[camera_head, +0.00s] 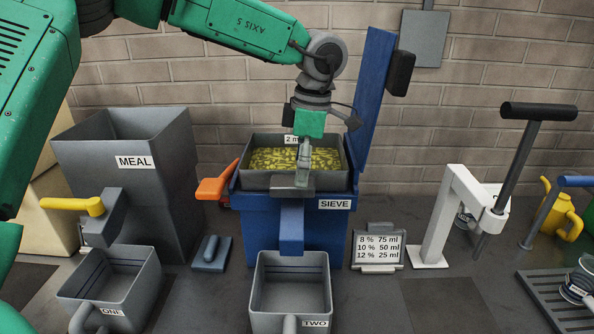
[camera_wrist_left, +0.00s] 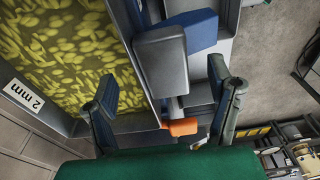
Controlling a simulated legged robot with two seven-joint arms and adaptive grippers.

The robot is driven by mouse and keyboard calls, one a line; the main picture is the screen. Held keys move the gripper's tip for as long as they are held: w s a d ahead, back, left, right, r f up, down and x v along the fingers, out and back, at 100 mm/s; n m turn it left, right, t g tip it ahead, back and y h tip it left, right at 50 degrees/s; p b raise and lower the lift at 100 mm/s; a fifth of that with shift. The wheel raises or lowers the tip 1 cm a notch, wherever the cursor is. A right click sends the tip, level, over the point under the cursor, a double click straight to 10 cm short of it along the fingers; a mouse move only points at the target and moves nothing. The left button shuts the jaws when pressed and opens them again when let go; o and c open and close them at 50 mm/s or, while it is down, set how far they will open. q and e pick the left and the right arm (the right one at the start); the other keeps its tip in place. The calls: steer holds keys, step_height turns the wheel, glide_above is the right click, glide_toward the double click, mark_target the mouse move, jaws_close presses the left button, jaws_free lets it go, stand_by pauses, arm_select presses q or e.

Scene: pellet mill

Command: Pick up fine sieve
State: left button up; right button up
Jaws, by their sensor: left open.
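The fine sieve, a grey tray labelled 2 mm (camera_head: 256,180), sits in the top of the blue sieve box (camera_head: 262,228) and holds yellow-green pellets. Its dark grey front handle (camera_head: 292,186) sticks out over the box's front. My left gripper (camera_head: 303,172) points down from above at this handle. In the left wrist view the handle (camera_wrist_left: 162,62) lies between the two spread fingers of my left gripper (camera_wrist_left: 168,90), with the sieve (camera_wrist_left: 145,50) to the left. I cannot tell whether the fingers touch the handle. My right gripper is not in view.
The box's blue lid (camera_head: 373,95) stands open at the back right. An orange lever (camera_head: 216,185) sticks out at the left. The MEAL hopper (camera_head: 130,180) stands left. Bins ONE (camera_head: 112,312) and TWO (camera_head: 291,258) stand in front. A white stand (camera_head: 445,215) is at right.

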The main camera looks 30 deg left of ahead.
mark_target(294, 180)
arm_select(q)
steer(key=shift+f, duration=0.2)
steer(key=shift+s+f, duration=0.2)
steer(key=shift+f, duration=0.1)
steer(key=a+f, duration=0.2)
steer(key=f, duration=0.1)
steer(key=a+f, duration=0.1)
steer(key=f, duration=0.1)
steer(key=shift+s, duration=0.3)
steer(key=shift+d+r, duration=0.2)
steer(key=shift+d, duration=0.25)
steer(key=shift+c, duration=0.5)
steer(key=shift+s+d+r, duration=0.1)
steer(key=shift+d, duration=0.15)
steer(key=c, duration=0.6)
steer(key=shift+d, duration=0.2)
jaws_close()
steer(key=shift+a, duration=0.1)
